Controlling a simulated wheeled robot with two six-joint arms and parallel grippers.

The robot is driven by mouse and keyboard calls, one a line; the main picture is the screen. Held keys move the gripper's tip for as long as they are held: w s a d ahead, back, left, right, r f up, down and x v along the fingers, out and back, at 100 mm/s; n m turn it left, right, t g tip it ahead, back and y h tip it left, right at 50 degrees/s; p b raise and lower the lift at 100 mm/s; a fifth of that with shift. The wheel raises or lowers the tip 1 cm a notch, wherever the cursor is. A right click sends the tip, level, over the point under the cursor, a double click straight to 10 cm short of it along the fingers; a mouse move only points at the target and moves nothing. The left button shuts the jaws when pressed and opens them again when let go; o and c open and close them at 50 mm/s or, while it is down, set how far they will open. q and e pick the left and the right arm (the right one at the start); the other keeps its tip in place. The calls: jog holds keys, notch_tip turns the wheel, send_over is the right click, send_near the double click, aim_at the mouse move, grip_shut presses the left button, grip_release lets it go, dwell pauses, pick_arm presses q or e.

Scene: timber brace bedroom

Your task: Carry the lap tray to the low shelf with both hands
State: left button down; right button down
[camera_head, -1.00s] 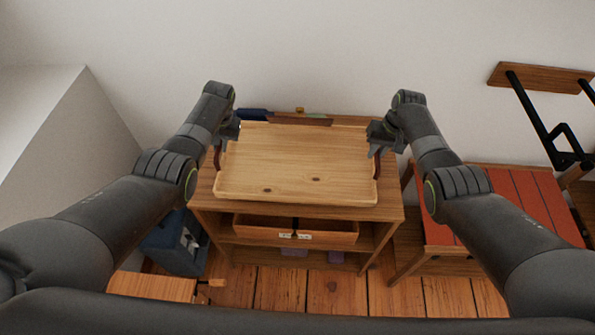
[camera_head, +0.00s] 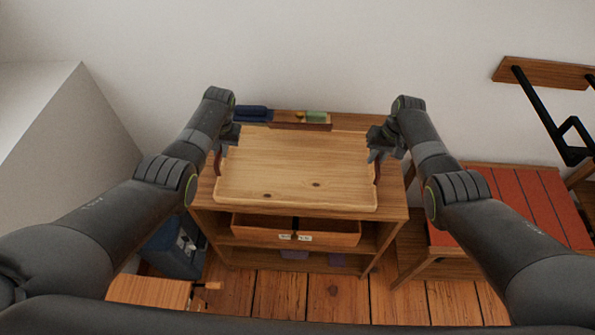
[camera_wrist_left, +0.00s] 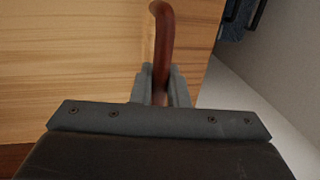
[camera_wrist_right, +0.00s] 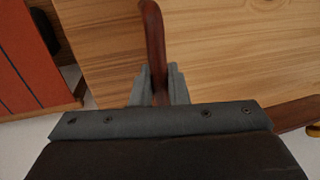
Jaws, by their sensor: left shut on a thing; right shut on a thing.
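The lap tray (camera_head: 296,165) is a pale wooden tray with dark red-brown handles at its left and right ends. It shows level over the top of a low wooden shelf unit (camera_head: 393,207); I cannot tell if it touches. My left gripper (camera_head: 220,150) is shut on the left handle, which stands between its fingers in the left wrist view (camera_wrist_left: 162,55). My right gripper (camera_head: 376,153) is shut on the right handle, also seen between its fingers in the right wrist view (camera_wrist_right: 153,50).
A blue rolled item (camera_head: 252,113) and a small wooden box (camera_head: 300,122) with a green item lie at the unit's back. A red-topped bench (camera_head: 510,205) stands right, a blue bin (camera_head: 172,245) left.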

pick_arm(q)
jog(key=shift+f, duration=0.25)
pick_arm(e)
jog(key=shift+f, duration=0.25)
pick_arm(q)
jog(key=c, duration=1.4)
grip_release()
jog(key=shift+s+r, duration=0.1)
jog(key=shift+r, duration=0.05)
pick_arm(e)
jog(key=c, duration=1.4)
grip_release()
jog(key=shift+s+r, duration=0.1)
jog(key=shift+r, duration=0.05)
pick_arm(q)
jog(key=shift+r, duration=0.15)
pick_arm(e)
jog(key=shift+r, duration=0.3)
pick_arm(q)
notch_tip(320, 180, up, 11)
jog(key=d, duration=0.2)
jog(key=shift+d+r, duration=0.15)
jog(key=shift+r, duration=0.05)
pick_arm(e)
notch_tip(320, 180, up, 11)
jog(key=d, duration=0.2)
jog(key=shift+d, duration=0.2)
